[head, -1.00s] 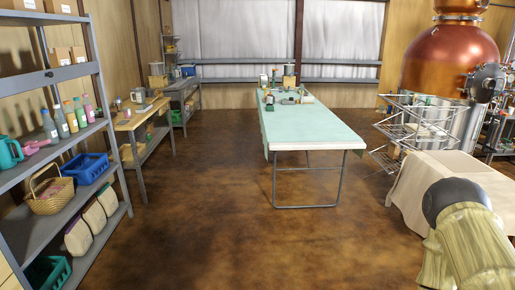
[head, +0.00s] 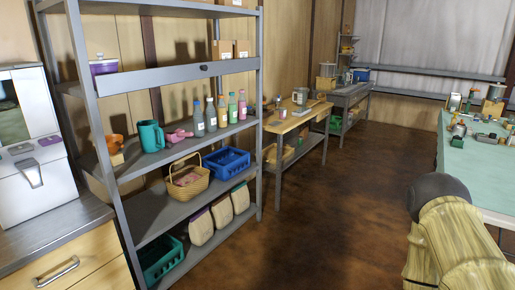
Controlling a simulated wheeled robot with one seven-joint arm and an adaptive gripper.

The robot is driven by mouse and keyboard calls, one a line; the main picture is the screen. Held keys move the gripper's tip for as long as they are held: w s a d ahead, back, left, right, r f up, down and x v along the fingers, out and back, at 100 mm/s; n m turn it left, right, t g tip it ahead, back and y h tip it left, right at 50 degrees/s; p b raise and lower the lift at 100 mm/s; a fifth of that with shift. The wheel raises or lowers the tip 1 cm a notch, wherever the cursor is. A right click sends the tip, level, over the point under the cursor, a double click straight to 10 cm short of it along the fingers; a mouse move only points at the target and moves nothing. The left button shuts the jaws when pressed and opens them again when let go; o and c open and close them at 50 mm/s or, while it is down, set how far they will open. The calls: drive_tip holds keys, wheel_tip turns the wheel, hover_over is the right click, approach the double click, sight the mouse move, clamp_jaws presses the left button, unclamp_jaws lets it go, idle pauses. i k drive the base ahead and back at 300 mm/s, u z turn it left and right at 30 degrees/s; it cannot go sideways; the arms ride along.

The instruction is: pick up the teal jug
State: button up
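The teal jug (head: 151,136) stands upright on the middle shelf of the grey shelving unit (head: 163,79) at the left in the head view. Its handle is on the right side. A pink scoop-like item (head: 179,135) lies just right of it, and an orange-brown item (head: 115,145) is to its left. Part of my arm shows at the lower right, well away from the jug. My gripper is not in view.
Several bottles (head: 211,115) stand farther right on that shelf. A wicker basket (head: 187,182) and blue crate (head: 227,160) sit one shelf below. A wooden drawer cabinet (head: 75,262) adjoins the unit's left side. The brown floor (head: 300,205) before the shelves is clear.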

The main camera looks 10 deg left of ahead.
sight(149, 132)
drive_tip(key=u, duration=0.85)
drive_tip(key=i, duration=0.85)
drive_tip(key=u, duration=0.7)
